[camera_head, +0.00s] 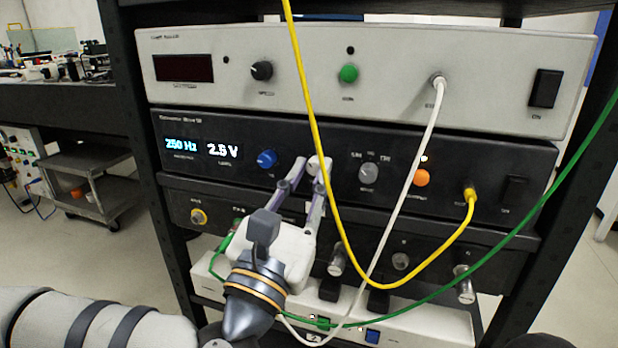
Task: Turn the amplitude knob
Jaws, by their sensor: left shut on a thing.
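The dark signal generator (330,140) sits in the rack, its display (202,148) reading 250 Hz and 2.5 V. A pale knob (319,165) is on its front, between a blue knob (267,158) and a grey knob (369,171). My left gripper (311,170) reaches up from below and is shut on the pale knob. The fingers partly cover this knob, and its label cannot be read. My right gripper is not in view.
A yellow cable (315,130) hangs close to the right of the gripper. A white cable (410,187) and a green cable (520,225) cross the rack front. A grey unit (400,70) with a green button (348,73) sits above.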

